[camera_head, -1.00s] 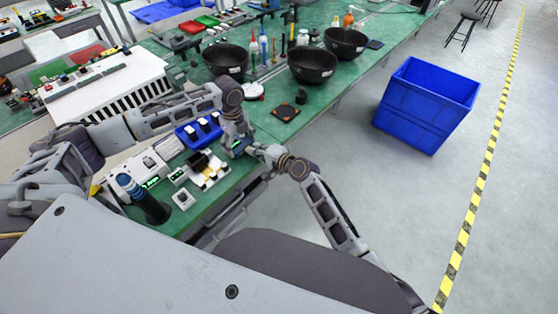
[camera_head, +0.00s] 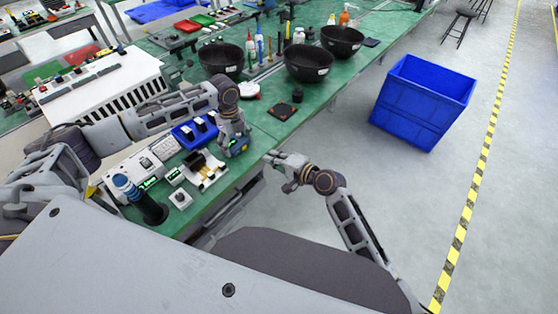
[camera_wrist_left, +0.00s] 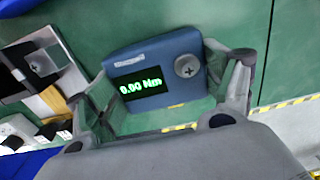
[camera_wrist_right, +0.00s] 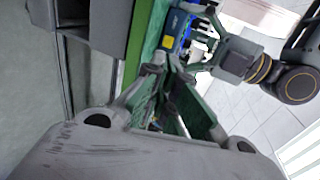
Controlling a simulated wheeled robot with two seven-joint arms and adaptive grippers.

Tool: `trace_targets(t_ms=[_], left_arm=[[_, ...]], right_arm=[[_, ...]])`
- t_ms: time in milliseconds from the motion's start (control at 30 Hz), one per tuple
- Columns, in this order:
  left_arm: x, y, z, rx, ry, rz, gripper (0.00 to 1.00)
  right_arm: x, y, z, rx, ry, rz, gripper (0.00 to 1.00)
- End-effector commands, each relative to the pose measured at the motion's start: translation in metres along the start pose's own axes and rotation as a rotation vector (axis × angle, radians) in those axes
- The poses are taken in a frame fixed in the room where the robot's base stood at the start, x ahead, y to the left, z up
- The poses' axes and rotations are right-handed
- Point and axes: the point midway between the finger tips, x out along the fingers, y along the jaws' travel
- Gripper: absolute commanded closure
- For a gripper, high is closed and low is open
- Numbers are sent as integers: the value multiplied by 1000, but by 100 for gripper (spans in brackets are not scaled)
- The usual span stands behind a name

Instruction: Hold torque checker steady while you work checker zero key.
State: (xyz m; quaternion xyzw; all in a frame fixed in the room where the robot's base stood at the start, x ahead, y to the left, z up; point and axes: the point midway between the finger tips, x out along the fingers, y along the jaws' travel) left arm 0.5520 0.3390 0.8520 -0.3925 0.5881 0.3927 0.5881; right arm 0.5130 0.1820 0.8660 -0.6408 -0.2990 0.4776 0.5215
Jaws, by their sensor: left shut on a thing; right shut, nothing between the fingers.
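The torque checker (camera_wrist_left: 155,53) is a blue box with a black display showing a green reading in Nm, its digits slightly blurred, and a round grey cross-marked part (camera_wrist_left: 187,67) on top. It lies on the green bench in the head view (camera_head: 238,148) and shows partly in the right wrist view (camera_wrist_right: 176,30). My left gripper (camera_wrist_left: 160,75) is shut on the checker, a finger at either side. My right gripper (camera_head: 270,158) is shut and empty, just off the bench's front edge, apart from the checker. Its fingertips meet in the right wrist view (camera_wrist_right: 163,73). I cannot identify the zero key for certain.
Left of the checker are a white device with yellow parts (camera_head: 205,172), a blue rack (camera_head: 194,131) and a dark cylinder with a blue top (camera_head: 148,206). Black bowls (camera_head: 309,63) stand farther back. A blue bin (camera_head: 422,103) is on the floor, with free floor around it.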

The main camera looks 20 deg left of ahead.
Motion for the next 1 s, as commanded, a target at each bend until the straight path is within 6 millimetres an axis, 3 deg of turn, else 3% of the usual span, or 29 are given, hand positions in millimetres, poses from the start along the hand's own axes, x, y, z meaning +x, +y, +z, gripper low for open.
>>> trace_targets(t_ms=[333, 1000], left_arm=[[0, 0, 1, -2, -2, 1, 50], [0, 0, 1, -2, -2, 1, 50]], right_arm=[[-26, 0, 0, 0, 0, 0, 100], [-29, 0, 0, 0, 0, 0, 100]])
